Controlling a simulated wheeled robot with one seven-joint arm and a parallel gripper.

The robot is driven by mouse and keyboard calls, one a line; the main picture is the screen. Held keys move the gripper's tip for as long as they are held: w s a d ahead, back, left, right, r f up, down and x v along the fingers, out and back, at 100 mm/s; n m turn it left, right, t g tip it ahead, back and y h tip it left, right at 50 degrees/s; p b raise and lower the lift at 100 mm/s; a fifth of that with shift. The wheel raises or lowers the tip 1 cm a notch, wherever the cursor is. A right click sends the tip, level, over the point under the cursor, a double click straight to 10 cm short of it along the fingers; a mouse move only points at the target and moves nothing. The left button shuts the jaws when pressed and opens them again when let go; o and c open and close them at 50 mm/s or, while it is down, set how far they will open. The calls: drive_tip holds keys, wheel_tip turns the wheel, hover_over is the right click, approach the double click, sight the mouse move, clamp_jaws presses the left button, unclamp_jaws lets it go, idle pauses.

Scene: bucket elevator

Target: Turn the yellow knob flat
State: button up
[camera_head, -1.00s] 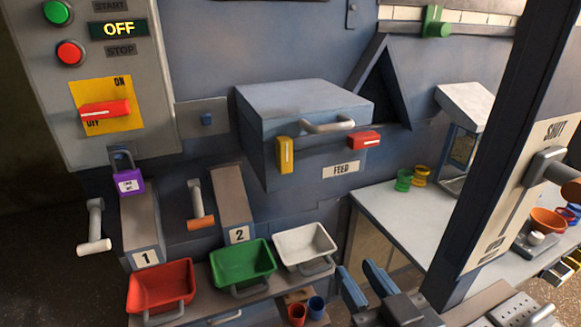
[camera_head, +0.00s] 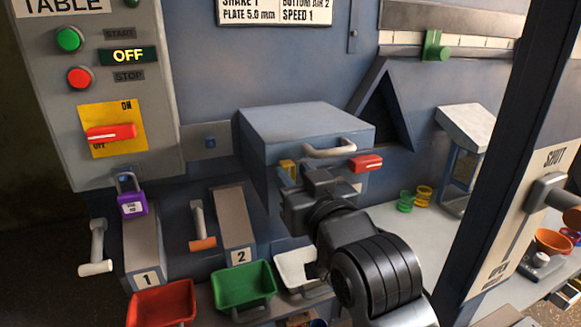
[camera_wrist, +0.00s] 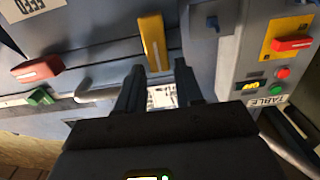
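The yellow knob (camera_head: 287,166) is on the front of the blue feed box, left of its handle. In the head view my gripper (camera_head: 298,180) hides its lower part. In the wrist view the yellow knob (camera_wrist: 153,40) shows as a long bar, its near end close to the gap between my fingertips (camera_wrist: 158,68). It stood upright in the earlier head view. My gripper is open, with a clear gap between its fingers. I cannot tell whether the fingers touch the knob.
A pale bar handle (camera_head: 330,147) and a horizontal red knob (camera_head: 366,163) are right of the yellow knob on the feed box (camera_head: 290,125). Red (camera_head: 160,305), green (camera_head: 243,288) and white trays stand below. A dark post (camera_head: 490,150) rises at right.

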drive_tip(key=shift+x, duration=1.35)
drive_tip(key=shift+c, duration=0.4)
clamp_jaws()
